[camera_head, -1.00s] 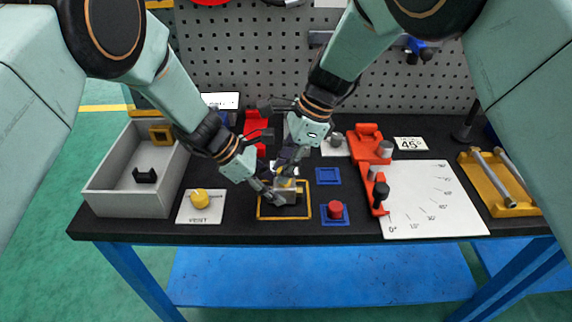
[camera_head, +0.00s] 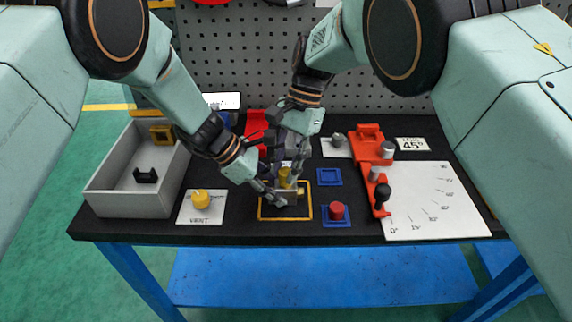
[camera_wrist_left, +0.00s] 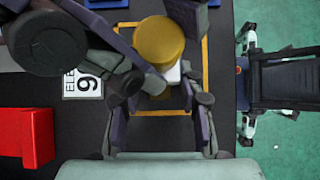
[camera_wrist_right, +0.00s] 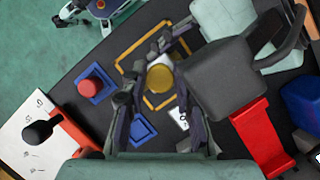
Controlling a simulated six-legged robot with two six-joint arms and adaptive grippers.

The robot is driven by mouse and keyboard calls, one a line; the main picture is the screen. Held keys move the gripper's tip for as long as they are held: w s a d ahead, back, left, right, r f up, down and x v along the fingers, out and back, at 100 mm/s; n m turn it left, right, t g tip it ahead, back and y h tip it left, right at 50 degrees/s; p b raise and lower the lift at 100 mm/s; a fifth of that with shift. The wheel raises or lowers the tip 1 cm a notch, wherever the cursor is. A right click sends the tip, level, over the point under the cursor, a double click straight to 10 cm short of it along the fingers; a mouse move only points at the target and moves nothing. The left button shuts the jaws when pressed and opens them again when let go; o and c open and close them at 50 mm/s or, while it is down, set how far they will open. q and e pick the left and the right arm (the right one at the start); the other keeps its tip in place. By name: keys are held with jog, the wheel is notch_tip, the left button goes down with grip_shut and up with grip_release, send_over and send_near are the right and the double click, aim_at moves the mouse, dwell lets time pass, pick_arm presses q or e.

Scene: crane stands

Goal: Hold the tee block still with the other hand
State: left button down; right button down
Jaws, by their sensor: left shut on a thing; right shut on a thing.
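The tee block (camera_head: 291,197) is a small grey piece inside the yellow square outline (camera_head: 310,212) on the black bench top. My left gripper (camera_head: 279,198) is low at the block and shut on it; fingers hide much of it. A pale part of the block (camera_wrist_left: 173,76) shows in the left wrist view. A yellow cylinder (camera_head: 285,177) stands upright just above the block; its round top also shows in the right wrist view (camera_wrist_right: 160,78). My right gripper (camera_head: 292,170) comes from above and is shut on the yellow cylinder. Whether the cylinder touches the block is hidden.
A yellow vent knob (camera_head: 201,199) is left of the outline. A grey bin (camera_head: 112,201), red fixture (camera_head: 371,150) and white angle sheet (camera_head: 430,205) stand farther out.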

jog(key=shift+s+a+r, duration=0.1)
jog(key=shift+a+r, duration=0.05)
jog(key=shift+r, duration=0.1)
jog(key=n+h, duration=0.1)
jog(key=n, duration=0.3)
jog(key=shift+f+g, duration=0.1)
jog(key=shift+g, duration=0.3)
jog(key=shift+a+n+h, duration=0.1)
jog(key=shift+n+h, duration=0.2)
jog(key=shift+n, duration=0.2)
jog(key=n+h, duration=0.1)
jog(key=n, duration=0.3)
jog(key=shift+h, duration=0.3)
jog(key=shift+n+h, duration=0.3)
jog(key=shift+n, duration=0.4)
jog(key=c, duration=1)
grip_release()
